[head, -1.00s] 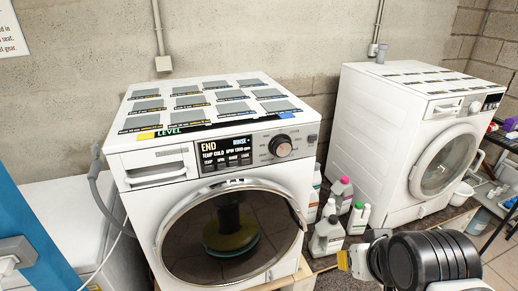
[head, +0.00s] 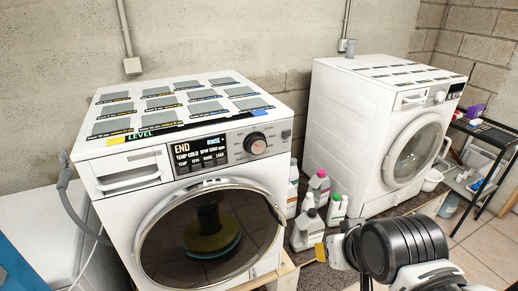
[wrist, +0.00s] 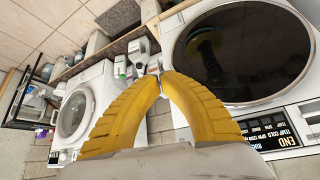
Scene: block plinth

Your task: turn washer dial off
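The near white washer (head: 105,215) stands left of centre in the head view, and its display reads END. Its round dial (head: 255,144), dark with a silver rim and an orange-red mark, sits right of the display. The washer shows rotated in the wrist view (wrist: 215,116), with its door and display; I do not make out the dial there. My gripper's yellow fingers (wrist: 162,75) meet at their tips with nothing between them. In the head view my gripper (head: 321,252) is low, right of the near washer's door, below and apart from the dial.
A second white washer (head: 335,130) stands at the right. Several detergent bottles (head: 307,230) stand on the floor platform between the washers, close behind my gripper. A dark shelf rack (head: 485,135) is at the far right. Air in front of the near washer's panel looks clear.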

